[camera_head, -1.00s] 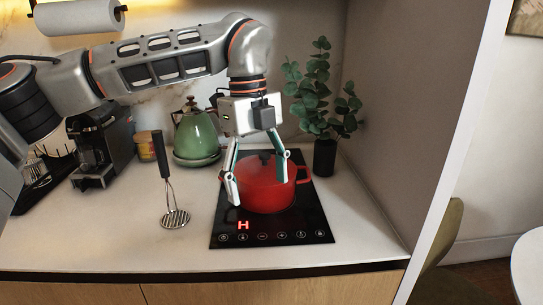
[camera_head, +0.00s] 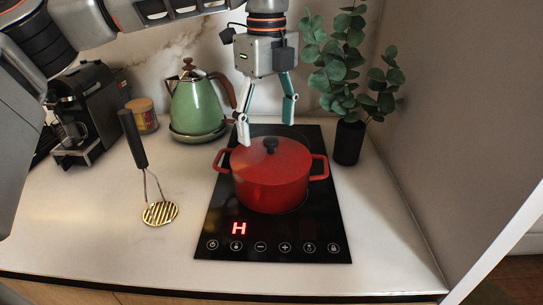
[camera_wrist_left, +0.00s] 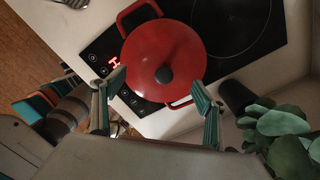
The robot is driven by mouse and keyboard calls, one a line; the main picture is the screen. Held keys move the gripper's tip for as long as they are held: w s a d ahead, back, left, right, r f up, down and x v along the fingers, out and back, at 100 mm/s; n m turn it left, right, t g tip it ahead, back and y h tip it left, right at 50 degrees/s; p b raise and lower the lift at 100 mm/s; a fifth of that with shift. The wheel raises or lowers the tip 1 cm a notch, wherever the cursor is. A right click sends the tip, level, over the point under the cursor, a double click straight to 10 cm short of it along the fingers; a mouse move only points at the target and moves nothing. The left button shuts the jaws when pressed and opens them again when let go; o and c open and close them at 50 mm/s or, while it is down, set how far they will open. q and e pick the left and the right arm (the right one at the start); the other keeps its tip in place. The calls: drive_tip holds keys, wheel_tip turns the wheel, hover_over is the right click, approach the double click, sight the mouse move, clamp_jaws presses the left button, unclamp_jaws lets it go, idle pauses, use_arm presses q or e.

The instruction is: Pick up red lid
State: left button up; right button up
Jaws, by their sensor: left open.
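The red lid (camera_head: 270,153) with a black knob sits on a red pot with two side handles (camera_head: 272,190). The pot stands on the black cooktop (camera_head: 225,248). In the left wrist view the lid (camera_wrist_left: 150,50) lies ahead of the fingers, with its knob between and slightly beyond the fingertips. My left gripper (camera_head: 266,132) is open and empty, above and behind the lid in the head view. Its two fingers also show in the left wrist view (camera_wrist_left: 158,80). I cannot tell if a fingertip touches the lid.
A potato masher (camera_head: 161,212) lies left of the cooktop. A green kettle (camera_head: 196,105), a small jar (camera_head: 143,115) and a coffee machine (camera_head: 90,115) stand behind. A potted plant (camera_head: 348,140) is close on the right by the wall. The front counter is clear.

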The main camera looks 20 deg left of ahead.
sight(271, 140)
use_arm(q)
drive_tip(key=f, duration=0.4)
drive_tip(key=shift+w+d+f+b, duration=0.25)
drive_tip(key=shift+w+d+b, duration=0.05)
drive_tip(key=shift+b, duration=0.1)
drive_tip(key=shift+f, duration=0.15)
use_arm(e)
drive_tip(key=shift+w+d+r, duration=0.15)
drive_tip(key=shift+w, duration=0.25)
drive_tip(key=shift+w+d+r, duration=0.1)
drive_tip(key=shift+w+r, duration=0.05)
drive_tip(key=shift+w, duration=0.25)
use_arm(q)
drive_tip(key=c, duration=1.8)
drive_tip(key=shift+s, duration=0.1)
clamp_jaws()
use_arm(e)
drive_tip(key=shift+s+f, duration=0.3)
drive_tip(key=shift+s, duration=0.1)
